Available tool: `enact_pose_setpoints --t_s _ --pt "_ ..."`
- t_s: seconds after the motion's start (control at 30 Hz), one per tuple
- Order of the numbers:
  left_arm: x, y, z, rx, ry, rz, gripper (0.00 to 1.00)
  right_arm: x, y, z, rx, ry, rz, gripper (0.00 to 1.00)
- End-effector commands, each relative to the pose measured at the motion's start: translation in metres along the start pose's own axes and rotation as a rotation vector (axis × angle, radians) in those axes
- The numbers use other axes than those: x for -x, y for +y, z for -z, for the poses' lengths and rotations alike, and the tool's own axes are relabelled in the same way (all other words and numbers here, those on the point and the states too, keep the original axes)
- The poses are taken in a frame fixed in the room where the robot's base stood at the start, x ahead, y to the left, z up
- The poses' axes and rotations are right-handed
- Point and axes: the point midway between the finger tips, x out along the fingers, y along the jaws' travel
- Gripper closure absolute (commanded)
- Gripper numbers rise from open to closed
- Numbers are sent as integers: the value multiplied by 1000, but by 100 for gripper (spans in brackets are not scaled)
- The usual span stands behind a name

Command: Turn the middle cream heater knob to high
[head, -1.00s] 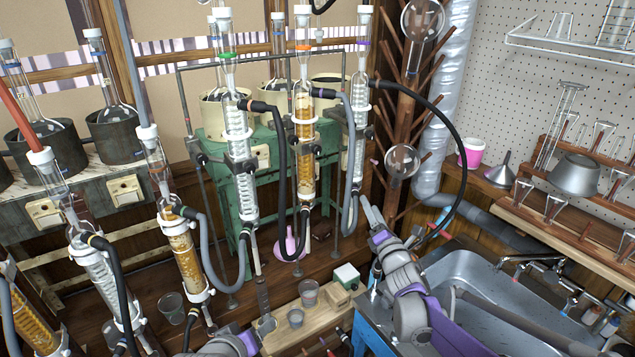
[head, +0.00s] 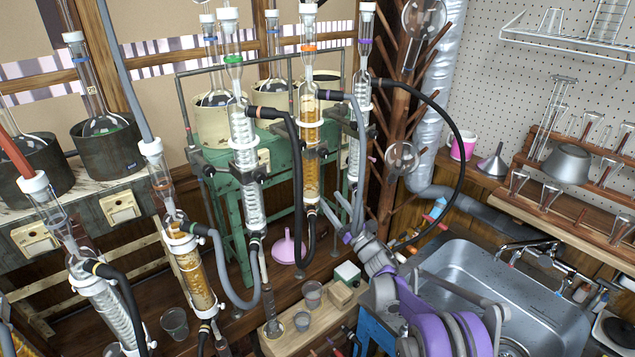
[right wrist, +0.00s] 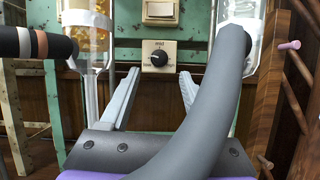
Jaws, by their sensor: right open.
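In the right wrist view a cream heater plate (right wrist: 174,56) with a round black knob (right wrist: 159,57) sits on the green stand. The knob faces me between my fingers and beyond their tips; its exact setting is too small to read. My right gripper (head: 345,206) is open and empty in front of the green stand (head: 222,190). Its two fingers also show in the right wrist view (right wrist: 156,92), apart from the knob. A thick grey hose (right wrist: 213,95) crosses in front of the right finger. One cream plate (head: 264,158) shows on the stand in the head view. My left gripper is out of view.
Glass condensers (head: 310,135) with hanging black and grey hoses (head: 296,150) stand before the green stand. A pink funnel (head: 287,248) and a wooden board (head: 283,338) with small beakers lie below. A metal sink (head: 500,290) is at the right.

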Motion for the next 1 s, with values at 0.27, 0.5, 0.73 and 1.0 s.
enact_pose_setpoints --t_s 0.27,0.5,0.73,1.0 --pt "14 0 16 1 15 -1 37 -55 1 -3 -1 -2 -2 37" --pt "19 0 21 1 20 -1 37 -75 0 -2 -2 -1 0 37" --pt "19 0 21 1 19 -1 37 -76 0 -1 -2 0 1 37" --pt "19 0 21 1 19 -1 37 -76 0 -1 -2 0 1 73"
